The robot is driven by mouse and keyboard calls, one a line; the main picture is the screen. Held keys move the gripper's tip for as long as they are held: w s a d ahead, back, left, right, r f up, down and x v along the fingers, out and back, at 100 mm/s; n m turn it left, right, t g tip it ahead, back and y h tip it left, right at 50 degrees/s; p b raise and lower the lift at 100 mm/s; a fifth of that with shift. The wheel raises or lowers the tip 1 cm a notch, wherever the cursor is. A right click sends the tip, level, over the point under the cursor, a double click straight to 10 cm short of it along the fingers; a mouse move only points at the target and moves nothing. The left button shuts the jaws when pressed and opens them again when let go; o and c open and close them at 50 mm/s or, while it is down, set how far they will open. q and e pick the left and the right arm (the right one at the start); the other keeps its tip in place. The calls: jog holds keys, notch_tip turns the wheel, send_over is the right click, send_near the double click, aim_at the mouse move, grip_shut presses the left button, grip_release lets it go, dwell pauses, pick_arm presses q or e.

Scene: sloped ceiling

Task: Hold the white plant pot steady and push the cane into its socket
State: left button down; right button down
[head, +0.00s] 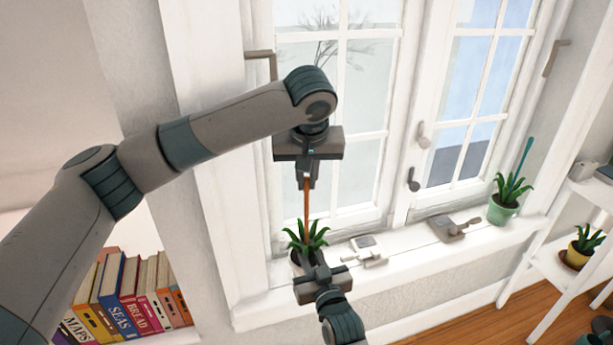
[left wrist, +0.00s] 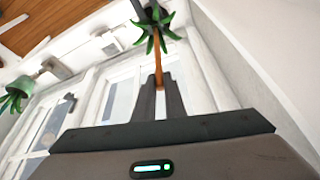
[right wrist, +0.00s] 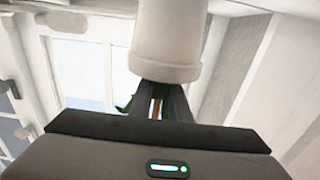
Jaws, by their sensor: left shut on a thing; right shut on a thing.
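The brown cane (head: 307,208) stands nearly upright, its lower end among the green leaves of the plant (head: 314,235). My left gripper (head: 307,178) is shut on the upper part of the cane, above the plant. The cane (left wrist: 158,72) also runs from the fingers to the leaves in the left wrist view. The white plant pot (right wrist: 167,42) fills the top middle of the right wrist view. My right gripper (head: 314,262) is shut on the pot and covers much of it in the head view. The leaves hide the socket and the cane's lower tip.
The pot is at the window sill (head: 410,250). A white object (head: 367,250) and a grey device (head: 454,227) lie to its right. Farther right are a green pot (head: 502,213) and a white shelf (head: 545,262) with a yellow pot (head: 577,256). Books (head: 128,292) stand at lower left.

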pick_arm(q)
jog(key=shift+f, duration=0.2)
jog(key=c, duration=1.7)
grip_release()
jog(key=shift+c, duration=0.2)
jog(key=v, duration=1.2)
jog(key=shift+f, duration=0.1)
